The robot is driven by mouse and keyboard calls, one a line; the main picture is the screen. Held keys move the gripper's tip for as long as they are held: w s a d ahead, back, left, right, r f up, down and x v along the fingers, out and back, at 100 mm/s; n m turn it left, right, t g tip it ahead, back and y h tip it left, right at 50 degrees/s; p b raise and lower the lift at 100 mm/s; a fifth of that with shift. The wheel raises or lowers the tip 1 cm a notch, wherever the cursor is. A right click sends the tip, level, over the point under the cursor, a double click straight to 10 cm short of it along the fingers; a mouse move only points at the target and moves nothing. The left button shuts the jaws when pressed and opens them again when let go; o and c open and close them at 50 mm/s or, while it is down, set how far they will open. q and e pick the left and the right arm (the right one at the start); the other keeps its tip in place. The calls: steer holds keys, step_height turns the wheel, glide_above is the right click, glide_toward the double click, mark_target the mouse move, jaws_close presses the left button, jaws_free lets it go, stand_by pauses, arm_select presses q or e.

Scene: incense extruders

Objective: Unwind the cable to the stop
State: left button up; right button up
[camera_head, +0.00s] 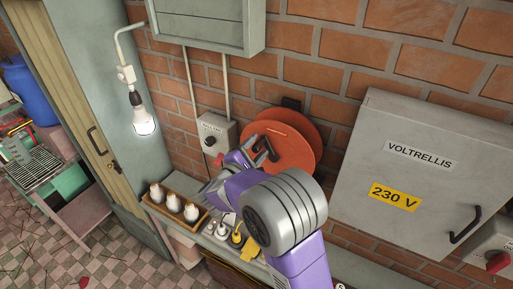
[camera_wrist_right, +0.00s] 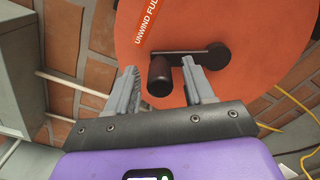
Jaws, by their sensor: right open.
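An orange cable reel (camera_head: 296,142) is mounted on the brick wall, and its disc also fills the top of the right wrist view (camera_wrist_right: 240,35). A label on the disc begins "UNWIND FULL". A dark crank handle (camera_wrist_right: 160,76) with a knob sticks out from the disc. My right gripper (camera_wrist_right: 163,80) is open, with a finger on each side of the crank knob. I cannot tell whether the fingers touch it. In the head view my right gripper (camera_head: 258,152) is at the reel's left side, partly hidden by my purple arm. My left gripper is not in view.
A grey "VOLTRELLIS 230 V" cabinet (camera_head: 382,185) is to the right of the reel. A grey switch box (camera_head: 216,135) is to its left. A lit bulb (camera_head: 143,122) hangs further left. A wooden tray (camera_head: 152,203) with white bulbs and a yellow plug (camera_head: 249,250) sit on the ledge below.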

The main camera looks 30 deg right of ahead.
steer(key=v, duration=0.7)
